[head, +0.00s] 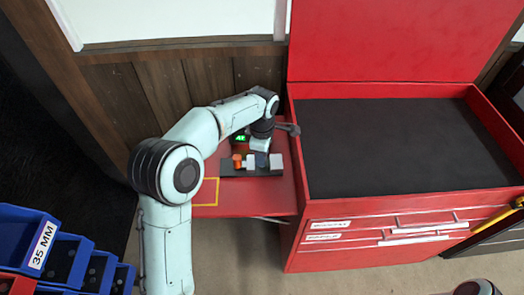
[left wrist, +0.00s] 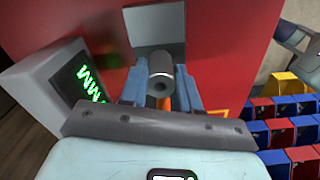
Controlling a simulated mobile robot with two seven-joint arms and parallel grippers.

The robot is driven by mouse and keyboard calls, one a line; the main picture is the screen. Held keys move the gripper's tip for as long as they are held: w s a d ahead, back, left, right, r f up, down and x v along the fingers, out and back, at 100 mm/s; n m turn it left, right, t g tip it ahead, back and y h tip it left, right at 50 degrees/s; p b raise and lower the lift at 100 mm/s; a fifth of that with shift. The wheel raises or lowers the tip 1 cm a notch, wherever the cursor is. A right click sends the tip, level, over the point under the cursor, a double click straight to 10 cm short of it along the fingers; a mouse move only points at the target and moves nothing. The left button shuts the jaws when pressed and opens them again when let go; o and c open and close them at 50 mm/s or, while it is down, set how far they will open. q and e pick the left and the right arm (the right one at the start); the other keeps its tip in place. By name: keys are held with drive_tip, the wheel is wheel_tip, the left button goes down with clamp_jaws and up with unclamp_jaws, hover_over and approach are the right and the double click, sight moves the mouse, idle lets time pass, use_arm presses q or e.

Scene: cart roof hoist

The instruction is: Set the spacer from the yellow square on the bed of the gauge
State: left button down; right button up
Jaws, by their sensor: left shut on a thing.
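My left gripper (head: 262,159) reaches down over the dark bed of the gauge (head: 228,172). In the left wrist view, the blue fingers of my left gripper (left wrist: 161,88) are shut on a grey cylindrical spacer (left wrist: 161,68) with a hole in its end. An orange part of the gauge (head: 237,161) is left of the fingers, and a pale block (head: 276,161) is right of them. I cannot tell whether the spacer touches the bed. The gauge's display (head: 241,138) is lit green. The visible part of the yellow square (head: 205,205) looks bare. My right gripper is not in view.
The gauge stands on a red side shelf (head: 265,205) of the red cart (head: 370,248). The dark cart top (head: 395,140) is clear. Blue bins (head: 60,258), one labelled 35 MM, stand at lower left. A wooden panelled wall (head: 160,95) is close behind.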

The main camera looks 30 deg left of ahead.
use_arm(q)
drive_tip(key=shift+f, duration=0.5)
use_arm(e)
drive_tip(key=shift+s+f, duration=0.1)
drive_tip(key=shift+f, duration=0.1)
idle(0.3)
use_arm(q)
drive_tip(key=c, duration=0.7)
unclamp_jaws()
drive_tip(key=shift+c, duration=0.2)
wheel_tip(320, 180, up, 13)
drive_tip(key=p, duration=0.2)
drive_tip(key=shift+r, duration=0.2)
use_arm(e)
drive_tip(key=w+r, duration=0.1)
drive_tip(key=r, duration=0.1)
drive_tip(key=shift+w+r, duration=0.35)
